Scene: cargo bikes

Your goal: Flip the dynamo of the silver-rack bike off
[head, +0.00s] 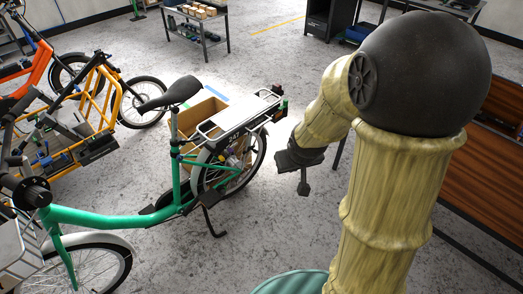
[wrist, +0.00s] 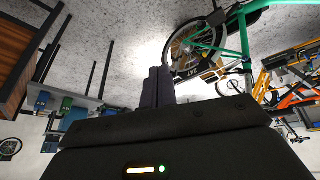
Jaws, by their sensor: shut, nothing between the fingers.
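A green bike (head: 130,217) stands left of centre in the head view, with a silver rack (head: 240,112) over its rear wheel (head: 222,176). I cannot make out its dynamo clearly. My gripper (head: 304,187) hangs to the right of the rear wheel, apart from the bike, pointing down with its fingers together and empty. In the wrist view the closed fingers (wrist: 157,86) show at the middle, and the green bike (wrist: 236,30) appears upside down at the upper right.
A yellow cargo bike (head: 98,97) and an orange bike (head: 40,66) stand at the left. A cardboard box (head: 204,112) sits behind the green bike. A wooden bench (head: 485,170) is at the right. Grey floor between my gripper and the bike is clear.

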